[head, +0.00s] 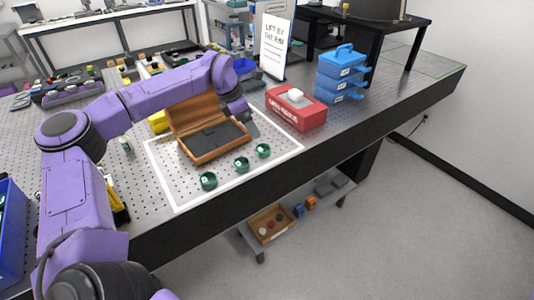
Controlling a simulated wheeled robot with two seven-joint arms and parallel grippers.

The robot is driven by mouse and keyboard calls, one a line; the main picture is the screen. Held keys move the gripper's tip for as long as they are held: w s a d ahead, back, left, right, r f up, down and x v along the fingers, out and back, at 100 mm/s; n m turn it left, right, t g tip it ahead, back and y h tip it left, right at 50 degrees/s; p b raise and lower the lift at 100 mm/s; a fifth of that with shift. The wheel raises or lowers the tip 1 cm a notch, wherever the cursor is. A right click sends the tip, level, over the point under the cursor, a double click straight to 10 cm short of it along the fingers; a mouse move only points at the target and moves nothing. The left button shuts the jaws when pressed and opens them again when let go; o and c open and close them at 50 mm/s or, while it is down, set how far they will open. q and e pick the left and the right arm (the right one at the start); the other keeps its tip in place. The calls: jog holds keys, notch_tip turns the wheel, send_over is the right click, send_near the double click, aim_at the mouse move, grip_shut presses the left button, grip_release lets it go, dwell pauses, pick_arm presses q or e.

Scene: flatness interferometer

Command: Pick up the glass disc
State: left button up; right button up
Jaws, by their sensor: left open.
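I cannot make out the glass disc for certain in the head view. An open wooden case (187,151) with a dark grey lining stands on the perforated table, its lid raised at the back. Three small green round holders (242,164) sit in a row in front of it; what they hold is too small to tell. My left gripper (251,130) is open and points down at the right end of the case. I cannot tell whether it touches the case. My right gripper is out of view.
A white outline (176,206) surrounds the case and holders. To the right stand a red box (297,113), stacked blue drawers (341,76) and a sign reading "LIFT BY THE RIM" (274,47). A shelf (288,228) with a wooden tray is below the table's front edge.

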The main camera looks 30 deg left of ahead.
pick_arm(q)
jog(key=p, duration=0.1)
send_over(263, 148)
jog(key=s+a, duration=0.1)
jog(key=a, duration=0.1)
jog(key=f, duration=0.4)
jog(key=shift+s+f, duration=0.1)
jog(key=shift+s, duration=0.1)
jog(key=shift+f+p, duration=0.3)
jog(key=shift+d+f+p, duration=0.3)
jog(key=shift+f+p, duration=0.2)
jog(key=shift+f, duration=0.15)
jog(key=shift+d+f+p, duration=0.3)
jog(key=shift+f+p, duration=0.15)
jog(key=shift+f, duration=0.15)
jog(key=x, duration=0.2)
jog(key=shift+w+f, duration=0.25)
jog(key=shift+f, duration=0.05)
jog(key=c, duration=1.1)
